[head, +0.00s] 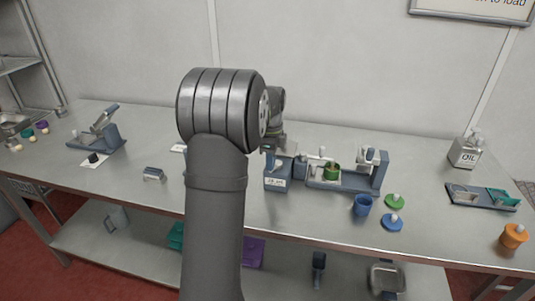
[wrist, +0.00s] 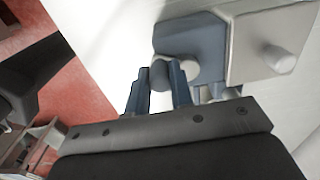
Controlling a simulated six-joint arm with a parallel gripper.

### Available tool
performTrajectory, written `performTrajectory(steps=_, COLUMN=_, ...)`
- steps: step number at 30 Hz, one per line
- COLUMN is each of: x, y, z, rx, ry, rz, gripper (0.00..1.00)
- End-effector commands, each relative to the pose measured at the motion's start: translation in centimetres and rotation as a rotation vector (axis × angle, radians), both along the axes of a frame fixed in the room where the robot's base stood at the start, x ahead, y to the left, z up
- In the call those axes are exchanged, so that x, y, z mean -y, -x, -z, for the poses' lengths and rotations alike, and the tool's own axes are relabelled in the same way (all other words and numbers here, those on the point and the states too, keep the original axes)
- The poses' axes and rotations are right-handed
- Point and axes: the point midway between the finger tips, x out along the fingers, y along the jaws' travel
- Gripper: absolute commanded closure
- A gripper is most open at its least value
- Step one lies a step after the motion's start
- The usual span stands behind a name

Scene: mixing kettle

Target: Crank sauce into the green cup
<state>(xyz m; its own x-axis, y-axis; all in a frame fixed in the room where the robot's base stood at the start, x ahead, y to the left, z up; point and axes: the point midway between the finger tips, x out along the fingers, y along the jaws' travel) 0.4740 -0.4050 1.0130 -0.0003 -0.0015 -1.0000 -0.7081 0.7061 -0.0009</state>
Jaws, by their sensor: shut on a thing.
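The green cup (head: 332,172) stands on the blue-grey base of the cranked machine (head: 350,181), right of my arm in the head view. My gripper (wrist: 160,75) has its two blue-grey fingers shut on a pale rounded handle (wrist: 178,70), which looks like the crank handle. A blue-grey block and a light plate with a round knob (wrist: 280,60) lie just beyond it in the wrist view. In the head view my arm hides most of the gripper and what it holds. The inside of the cup is too small to read.
A blue cup (head: 362,205), a green lid (head: 395,202) and a blue lid (head: 392,222) are in front of the machine. A lever device (head: 98,137) stands at left.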

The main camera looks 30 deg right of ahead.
Motion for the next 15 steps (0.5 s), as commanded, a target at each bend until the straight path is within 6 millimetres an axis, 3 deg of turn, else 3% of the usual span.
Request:
performTrajectory(steps=3, x=-0.1, y=-2.1, z=0.1, rx=0.000, ry=-0.001, rz=-0.002, gripper=0.90)
performTrajectory(steps=4, x=-0.1, y=-1.8, z=0.0, rx=0.000, ry=-0.001, rz=0.000, gripper=0.74)
performTrajectory(steps=6, x=-0.1, y=-1.7, z=0.0, rx=0.000, ry=-0.001, rz=0.000, gripper=0.60)
performTrajectory(steps=15, x=-0.1, y=-1.7, z=-0.1, rx=0.000, ry=-0.001, rz=0.000, gripper=0.59)
